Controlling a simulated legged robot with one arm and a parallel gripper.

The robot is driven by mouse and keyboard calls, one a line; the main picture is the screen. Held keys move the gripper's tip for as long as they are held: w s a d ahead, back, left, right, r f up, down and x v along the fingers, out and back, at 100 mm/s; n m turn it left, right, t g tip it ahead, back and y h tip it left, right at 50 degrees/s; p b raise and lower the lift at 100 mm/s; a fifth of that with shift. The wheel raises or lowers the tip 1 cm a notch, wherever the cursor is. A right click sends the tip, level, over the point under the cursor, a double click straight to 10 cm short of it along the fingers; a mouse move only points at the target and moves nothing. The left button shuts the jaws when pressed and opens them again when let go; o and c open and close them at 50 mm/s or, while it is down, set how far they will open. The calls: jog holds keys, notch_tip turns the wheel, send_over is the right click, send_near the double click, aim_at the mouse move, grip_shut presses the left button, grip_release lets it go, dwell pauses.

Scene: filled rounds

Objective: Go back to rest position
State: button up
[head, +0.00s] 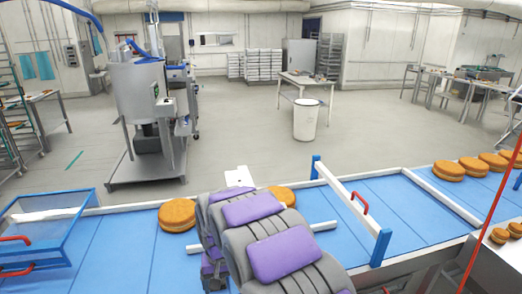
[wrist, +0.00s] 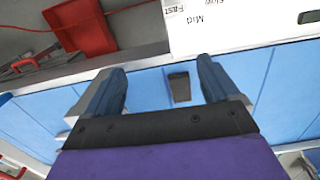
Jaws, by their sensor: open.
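My gripper (wrist: 158,88) is open in the wrist view, its two dark fingers spread apart over the blue conveyor (wrist: 145,88). Nothing shows held between them; a small dark piece (wrist: 180,87) shows beyond, between the fingers. In the head view my grey arm with purple pads covers the middle of the conveyor (head: 110,245), and I cannot make out the fingers there. An orange-brown filled round (head: 177,215) lies on the belt left of my arm. Another round (head: 283,196) lies just behind the arm, partly hidden.
Several rounds (head: 448,170) sit at the belt's right. A white frame with blue posts (head: 381,247) and red handle crosses the belt. A clear blue-edged guard (head: 45,225) stands left. Beyond are a steel machine (head: 140,90), a white bin (head: 306,120) and open floor.

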jog(key=s+d+r+m+b, duration=0.1)
jog(key=s+d+r, duration=0.3)
jog(key=s+d, duration=0.3)
jog(key=s+d+r, duration=0.4)
jog(key=s+d, duration=0.1)
jog(key=d, duration=0.4)
jog(key=s+d, duration=0.4)
jog(key=s, duration=0.6)
jog(key=s+d+m+g+b, duration=0.1)
jog(key=s+d, duration=0.3)
jog(key=s, duration=0.7)
jog(key=shift+d+r+g, duration=0.15)
jog(key=shift+d+g, duration=0.15)
